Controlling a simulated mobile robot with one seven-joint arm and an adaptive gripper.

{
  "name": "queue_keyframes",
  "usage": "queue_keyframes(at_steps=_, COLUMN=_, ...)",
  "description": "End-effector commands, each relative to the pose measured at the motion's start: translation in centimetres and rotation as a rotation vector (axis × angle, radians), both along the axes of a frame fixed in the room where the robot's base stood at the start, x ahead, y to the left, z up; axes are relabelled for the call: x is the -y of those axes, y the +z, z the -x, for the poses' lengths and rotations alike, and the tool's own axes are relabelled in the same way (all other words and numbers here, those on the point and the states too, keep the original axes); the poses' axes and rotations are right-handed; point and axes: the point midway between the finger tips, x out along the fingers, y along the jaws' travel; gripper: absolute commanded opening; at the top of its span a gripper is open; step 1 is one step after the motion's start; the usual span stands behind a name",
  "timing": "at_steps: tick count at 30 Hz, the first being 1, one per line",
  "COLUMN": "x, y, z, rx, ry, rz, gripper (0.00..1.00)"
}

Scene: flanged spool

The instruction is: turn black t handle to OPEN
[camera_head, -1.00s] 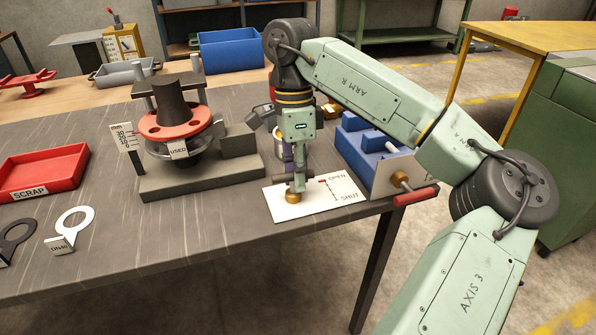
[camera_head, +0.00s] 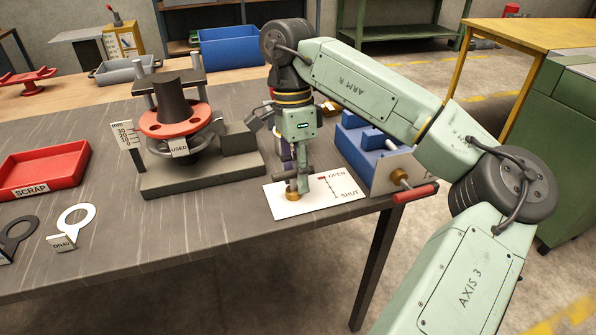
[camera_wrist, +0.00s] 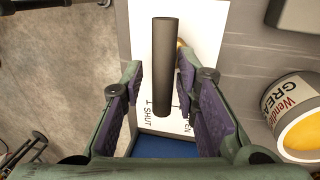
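The black T handle (camera_head: 286,174) stands on a brass base (camera_head: 292,195) on a white plate (camera_head: 285,207) marked OPEN and SHUT near the table's front edge. In the wrist view the handle's dark bar (camera_wrist: 164,65) runs lengthwise between my fingers. My gripper (camera_wrist: 161,78) is open around it, with a gap visible on each side. In the head view my gripper (camera_head: 302,185) points down at the handle and partly covers it. Which mark the handle points to, I cannot tell.
A grease tin (camera_wrist: 295,115) stands close beside my gripper. A blue block with a red-handled lever (camera_head: 414,194) is to the right. The spool fixture with a red flange (camera_head: 165,127) is to the left, and a red SCRAP tray (camera_head: 45,168) lies farther left.

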Motion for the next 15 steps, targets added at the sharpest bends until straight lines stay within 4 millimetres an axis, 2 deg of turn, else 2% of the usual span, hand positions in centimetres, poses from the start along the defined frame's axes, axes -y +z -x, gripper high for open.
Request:
queue_keyframes(at_steps=10, x=0.0, y=0.2, z=-0.2, rx=0.008, ry=-0.004, rz=-0.003, gripper=0.35)
queue_keyframes(at_steps=15, x=-0.1, y=1.6, z=-0.5, rx=0.011, ry=-0.006, rz=0.001, gripper=0.35)
